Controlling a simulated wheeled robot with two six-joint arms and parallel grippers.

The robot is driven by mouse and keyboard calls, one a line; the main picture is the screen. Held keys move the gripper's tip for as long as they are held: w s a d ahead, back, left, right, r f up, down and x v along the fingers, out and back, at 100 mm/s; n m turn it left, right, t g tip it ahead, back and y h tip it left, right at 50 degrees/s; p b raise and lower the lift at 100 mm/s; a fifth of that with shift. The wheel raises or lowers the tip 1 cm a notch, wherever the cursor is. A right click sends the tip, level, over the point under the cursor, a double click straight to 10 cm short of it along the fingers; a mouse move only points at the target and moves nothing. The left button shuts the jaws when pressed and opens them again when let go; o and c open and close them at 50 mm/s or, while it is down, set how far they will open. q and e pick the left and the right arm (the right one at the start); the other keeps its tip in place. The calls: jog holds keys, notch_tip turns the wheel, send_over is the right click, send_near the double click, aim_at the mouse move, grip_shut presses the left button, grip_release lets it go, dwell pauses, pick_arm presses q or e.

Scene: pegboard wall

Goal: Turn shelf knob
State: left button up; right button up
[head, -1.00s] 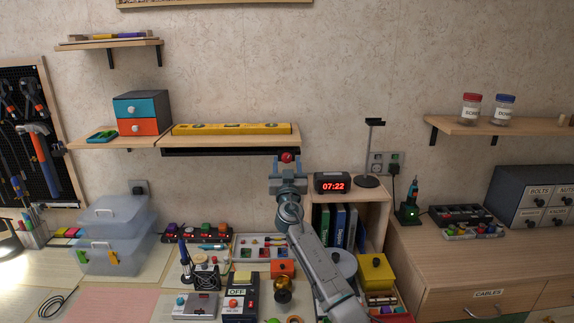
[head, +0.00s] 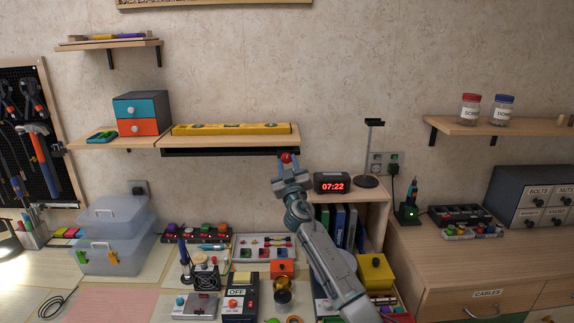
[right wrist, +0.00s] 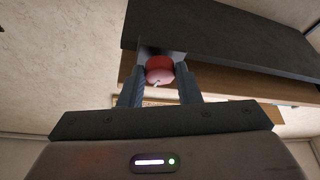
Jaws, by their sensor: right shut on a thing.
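The red shelf knob (head: 286,158) sits under the right end of the wooden wall shelf (head: 225,139), by the end of a dark bar (head: 215,152) on its underside. My right gripper (head: 287,172) reaches up from below and is shut on the knob. In the right wrist view the knob (right wrist: 159,69) lies between the two fingertips of my right gripper (right wrist: 160,82), with the dark underside piece (right wrist: 215,40) just behind and above it. My left gripper is not in view.
A yellow spirit level (head: 230,129) lies on the shelf. A clock (head: 332,183) reading 07:22 stands on a small cabinet just right of my gripper, beside a dark stand (head: 369,150). The wall left of the gripper is clear.

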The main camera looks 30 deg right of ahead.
jog(key=n+p, duration=0.1)
jog(key=n+y+p, duration=0.1)
jog(key=n, duration=0.1)
jog(key=shift+d+r+y, duration=0.1)
jog(key=shift+r+y, duration=0.1)
jog(key=shift+y, duration=0.1)
jog(key=shift+s+f+n+y+p, duration=0.1)
jog(key=shift+n+y+p, duration=0.5)
jog(key=shift+n+p, duration=0.55)
jog(key=shift+n, duration=0.25)
jog(key=o, duration=1)
jog(key=shift+d, duration=0.1)
jog(key=shift+f, duration=0.1)
jog(key=shift+b+v, duration=1.85)
jog(key=shift+v, duration=3.55)
jog(key=shift+f, duration=0.15)
